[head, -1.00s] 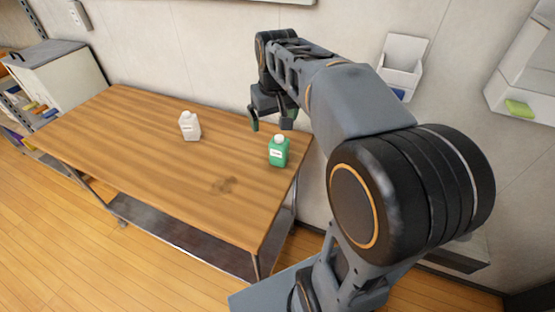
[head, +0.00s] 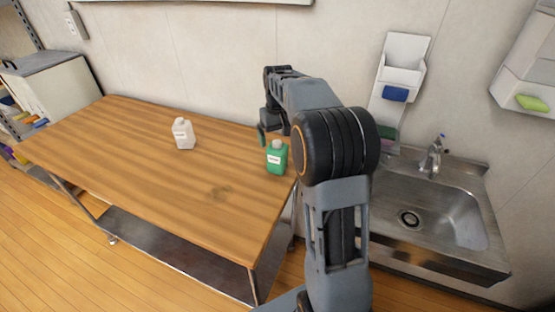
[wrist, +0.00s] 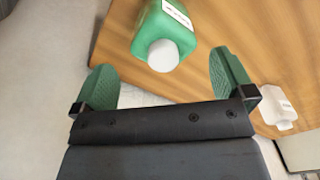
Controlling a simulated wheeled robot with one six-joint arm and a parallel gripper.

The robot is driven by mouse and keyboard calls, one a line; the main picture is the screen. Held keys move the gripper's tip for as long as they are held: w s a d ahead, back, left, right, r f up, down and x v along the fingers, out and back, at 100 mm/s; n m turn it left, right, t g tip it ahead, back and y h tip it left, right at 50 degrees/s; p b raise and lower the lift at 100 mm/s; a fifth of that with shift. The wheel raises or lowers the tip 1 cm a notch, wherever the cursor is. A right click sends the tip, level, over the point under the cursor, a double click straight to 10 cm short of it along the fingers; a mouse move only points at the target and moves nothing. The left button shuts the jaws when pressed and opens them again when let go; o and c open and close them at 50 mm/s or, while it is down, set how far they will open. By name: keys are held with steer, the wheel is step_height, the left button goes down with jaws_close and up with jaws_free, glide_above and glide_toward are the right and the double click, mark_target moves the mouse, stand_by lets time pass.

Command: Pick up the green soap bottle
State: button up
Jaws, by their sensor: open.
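The green soap bottle (head: 277,160) with a white cap stands upright near the right end of the wooden table (head: 150,170). In the wrist view the green bottle (wrist: 166,36) lies ahead of and between the two green fingertips, its white cap towards me. My gripper (wrist: 170,82) is open and empty, and the bottle looks apart from both fingers. In the head view my gripper (head: 266,136) is just behind and above the bottle, partly hidden by my arm and the bottle.
A white bottle (head: 184,134) stands left of the green one; it also shows in the wrist view (wrist: 277,112). The wall is close behind the table. A steel sink (head: 440,215) is at the right. The table's left and front are mostly clear.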

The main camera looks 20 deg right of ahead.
mark_target(277, 142)
steer(key=shift+a+f, duration=0.2)
steer(key=shift+f, duration=2.6)
steer(key=shift+c, duration=0.5)
steer(key=c, duration=0.7)
steer(key=shift+r, duration=0.1)
steer(key=shift+r, duration=0.55)
step_height(277, 142, up, 2)
steer(key=shift+a+r, duration=0.1)
steer(key=shift+r, duration=0.1)
steer(key=s+a+r, duration=0.2)
steer(key=a+r, duration=0.7)
steer(key=a, duration=0.4)
steer(key=shift+s+a+r, duration=0.2)
steer(key=shift+s+a, duration=0.05)
steer(key=shift+s, duration=0.15)
